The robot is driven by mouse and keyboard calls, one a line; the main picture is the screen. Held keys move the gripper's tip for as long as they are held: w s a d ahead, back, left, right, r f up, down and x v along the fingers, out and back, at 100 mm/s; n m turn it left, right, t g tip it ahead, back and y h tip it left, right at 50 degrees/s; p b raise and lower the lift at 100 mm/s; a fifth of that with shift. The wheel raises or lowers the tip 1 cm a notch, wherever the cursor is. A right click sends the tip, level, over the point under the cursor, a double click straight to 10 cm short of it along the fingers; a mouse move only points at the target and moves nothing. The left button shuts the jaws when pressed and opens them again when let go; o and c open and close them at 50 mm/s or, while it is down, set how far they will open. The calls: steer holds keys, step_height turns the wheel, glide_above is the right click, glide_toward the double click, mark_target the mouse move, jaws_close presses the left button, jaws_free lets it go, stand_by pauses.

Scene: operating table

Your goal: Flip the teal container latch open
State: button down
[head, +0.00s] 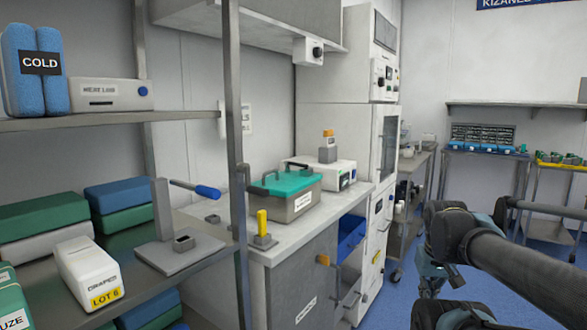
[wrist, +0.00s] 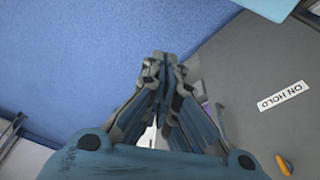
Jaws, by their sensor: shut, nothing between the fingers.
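The teal container (head: 286,193) stands on the counter in the middle of the head view. It has a grey body, a teal lid with a dark handle, and a white label on its front. Its latch is too small to make out. My gripper (wrist: 162,62) is shut and empty in the wrist view, pointing over the blue floor. In the head view my arm is at the lower right, well apart from the container, and the fingertips are not clear there.
A grey cabinet (head: 297,275) labelled "ON HOLD" lies under the counter. A yellow-handled block (head: 263,232) stands by the container, with a white device (head: 325,172) behind. A shelf rack post (head: 236,150) rises left of the container. Blue floor (head: 385,305) is open before the cabinet.

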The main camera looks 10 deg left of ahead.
steer(key=w+a+r+n+t+h, duration=0.1)
steer(key=w+a+r+n+h, duration=0.1)
steer(key=w+a+r+n, duration=0.75)
steer(key=w+a+r+n+h, duration=0.1)
steer(key=w+a+r+n, duration=0.55)
steer(key=r, duration=0.55)
steer(key=a+r+n+t, duration=0.2)
steer(key=a+r+n, duration=0.2)
steer(key=a, duration=0.6)
steer(key=a+r+n+t+h, duration=0.1)
steer(key=a+r+n, duration=0.4)
steer(key=a, duration=0.4)
steer(key=a+r+n+t, duration=0.2)
steer(key=a+r+n, duration=0.2)
steer(key=a, duration=0.6)
steer(key=x, duration=1)
steer(key=shift+w+d, duration=0.2)
steer(key=shift+d, duration=0.1)
steer(key=shift+s+a, duration=0.1)
steer(key=shift+n, duration=0.3)
